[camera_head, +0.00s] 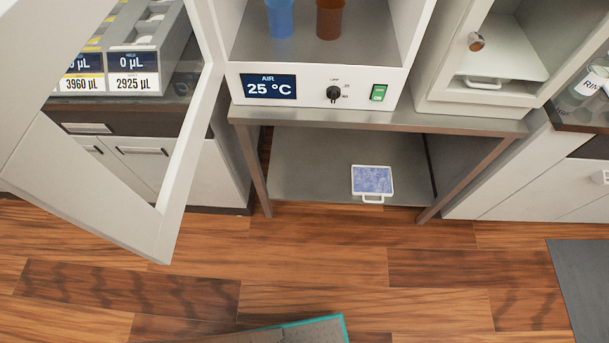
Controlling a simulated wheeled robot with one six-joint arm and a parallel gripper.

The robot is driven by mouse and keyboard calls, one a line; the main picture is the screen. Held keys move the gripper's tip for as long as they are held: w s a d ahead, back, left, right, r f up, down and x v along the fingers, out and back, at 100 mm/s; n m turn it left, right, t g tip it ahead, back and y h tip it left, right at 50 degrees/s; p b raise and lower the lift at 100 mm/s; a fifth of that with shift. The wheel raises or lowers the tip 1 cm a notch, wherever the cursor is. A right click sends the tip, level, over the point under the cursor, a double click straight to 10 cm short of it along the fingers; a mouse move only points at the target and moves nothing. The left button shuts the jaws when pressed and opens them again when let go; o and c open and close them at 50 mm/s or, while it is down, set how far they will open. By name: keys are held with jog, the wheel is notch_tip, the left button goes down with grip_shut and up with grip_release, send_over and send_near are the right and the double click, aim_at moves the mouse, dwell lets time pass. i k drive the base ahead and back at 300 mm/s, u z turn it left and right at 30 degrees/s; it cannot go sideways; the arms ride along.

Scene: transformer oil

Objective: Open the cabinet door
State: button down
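A white heated cabinet (415,92) stands on a metal bench, with an "AIR 25 °C" display (269,88), a black dial (333,94) and a green switch (379,92) along its lower front. A white-framed door (176,185) with a see-through middle stands swung wide open at the cabinet's left, reaching toward me. The cabinet's front is uncovered. A blue cup (280,18) and a brown cup (330,18) stand inside; their tops are cut off. My gripper is out of view.
A second white cabinet (439,96) with a round knob (476,41) stands to the right. A blue-topped tray (372,181) lies on the bench's lower shelf (310,180). Labelled bins (133,62) sit behind the door. A dark mat (584,282) lies at right; the wooden floor (440,300) is otherwise largely clear.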

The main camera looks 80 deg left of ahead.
aim_at(42, 165)
jog(key=z, duration=0.25)
jog(key=i, duration=1.3)
jog(key=u, duration=3.55)
